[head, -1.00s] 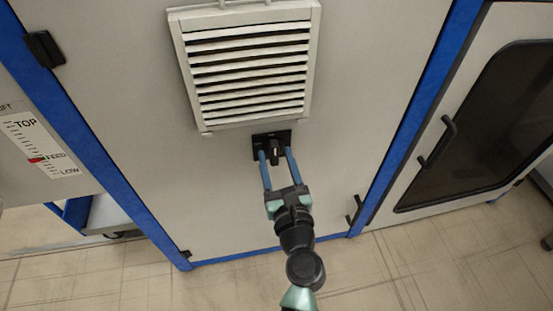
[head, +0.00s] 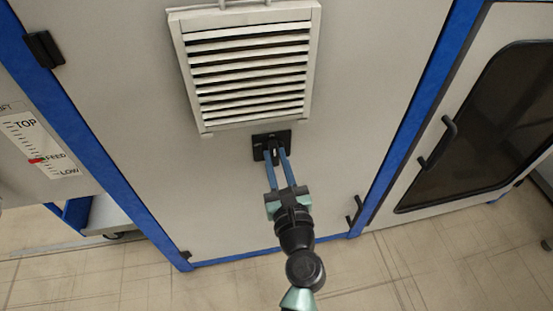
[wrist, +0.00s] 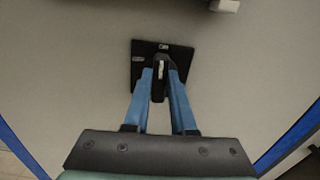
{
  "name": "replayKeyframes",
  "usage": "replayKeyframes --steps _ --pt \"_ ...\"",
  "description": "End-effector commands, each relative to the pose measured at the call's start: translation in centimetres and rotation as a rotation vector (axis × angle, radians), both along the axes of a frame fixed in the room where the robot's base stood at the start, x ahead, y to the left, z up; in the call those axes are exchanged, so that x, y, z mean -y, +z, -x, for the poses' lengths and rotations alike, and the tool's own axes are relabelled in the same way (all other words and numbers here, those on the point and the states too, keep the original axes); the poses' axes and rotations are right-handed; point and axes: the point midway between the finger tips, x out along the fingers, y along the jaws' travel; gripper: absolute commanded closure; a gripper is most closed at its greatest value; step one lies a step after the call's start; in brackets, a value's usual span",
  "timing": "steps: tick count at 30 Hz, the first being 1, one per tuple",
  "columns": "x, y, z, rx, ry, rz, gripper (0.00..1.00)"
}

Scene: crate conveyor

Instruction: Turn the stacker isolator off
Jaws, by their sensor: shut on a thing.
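The stacker isolator is a black rotary handle on a square black plate (head: 286,136), on the grey cabinet panel just below the vent. My gripper (head: 276,156) reaches up to it from below, with its two blue fingers closed on the handle's sides. In the wrist view the plate (wrist: 184,58) has small pale labels at its top and left edge. The black handle (wrist: 159,68) with a white mark stands about upright between the fingertips of my gripper (wrist: 159,86). The label text is too small to read.
A white louvred vent (head: 250,65) sits right above the isolator. Blue frame posts edge the panel on both sides. A dark-windowed door with a black handle (head: 438,143) is at the right. A TOP/FEED/LOW scale (head: 42,145) is at the left.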

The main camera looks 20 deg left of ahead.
Motion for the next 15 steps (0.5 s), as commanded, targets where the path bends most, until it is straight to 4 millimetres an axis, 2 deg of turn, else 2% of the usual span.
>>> replayKeyframes --steps 15 --pt "-0.2 -0.22 0.16 0.228 0.0 0.336 1.0"
